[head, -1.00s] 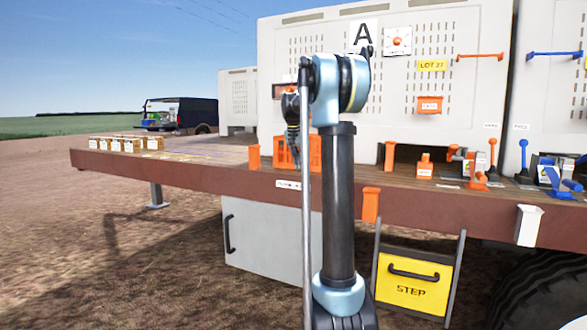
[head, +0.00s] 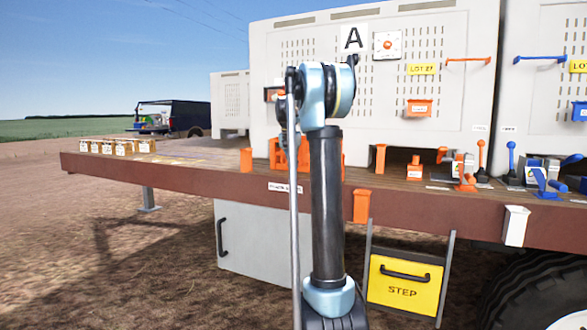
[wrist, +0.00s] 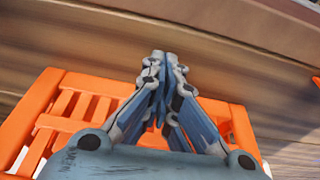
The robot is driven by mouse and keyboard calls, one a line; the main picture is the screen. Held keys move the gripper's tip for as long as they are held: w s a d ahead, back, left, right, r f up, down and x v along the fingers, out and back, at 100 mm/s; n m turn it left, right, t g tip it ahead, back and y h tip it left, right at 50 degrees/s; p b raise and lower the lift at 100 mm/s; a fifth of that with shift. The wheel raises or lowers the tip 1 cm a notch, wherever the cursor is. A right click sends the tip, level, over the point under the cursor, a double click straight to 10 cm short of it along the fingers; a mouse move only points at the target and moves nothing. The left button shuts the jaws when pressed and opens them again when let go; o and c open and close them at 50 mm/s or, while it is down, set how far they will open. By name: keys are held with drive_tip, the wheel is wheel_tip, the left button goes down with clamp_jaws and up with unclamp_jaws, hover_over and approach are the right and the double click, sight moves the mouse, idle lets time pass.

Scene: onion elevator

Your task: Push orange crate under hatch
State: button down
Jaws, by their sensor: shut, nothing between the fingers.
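The orange slatted crate (head: 304,155) stands on the wooden deck near its front edge, partly hidden behind my arm in the head view. In the wrist view the crate (wrist: 45,115) lies behind and to both sides of my gripper (wrist: 163,56). My gripper is shut and empty, its fingertips together over the wood; whether it touches the crate is unclear. A small orange labelled box (head: 418,108) is on the front of the white bin marked A (head: 390,75), right of the crate. I cannot tell whether this is the hatch.
Orange posts (head: 246,160) and (head: 380,158) stand either side of the crate. Orange levers (head: 466,180) and blue levers (head: 545,180) are further right. Small labelled boxes (head: 115,146) stand on the left deck. A yellow step (head: 405,283) hangs below the edge.

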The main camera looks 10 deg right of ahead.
drive_tip(key=shift+s+a, duration=0.6)
drive_tip(key=shift+s, duration=0.2)
drive_tip(key=v, duration=0.9)
drive_tip(key=s+f+n, duration=0.1)
drive_tip(key=s+f, duration=0.1)
drive_tip(key=s, duration=0.5)
drive_tip(key=s+f+n, duration=0.1)
drive_tip(key=s+f, duration=0.2)
drive_tip(key=s, duration=0.5)
drive_tip(key=s+a+f+n+y, duration=0.2)
drive_tip(key=s+f+n, duration=0.3)
drive_tip(key=s+f, duration=2.6)
drive_tip(key=shift+s+a+f+g, duration=0.3)
drive_tip(key=shift+s+a, duration=0.35)
drive_tip(key=shift+s, duration=0.55)
drive_tip(key=shift+w+f, duration=0.15)
drive_tip(key=shift+w, duration=0.3)
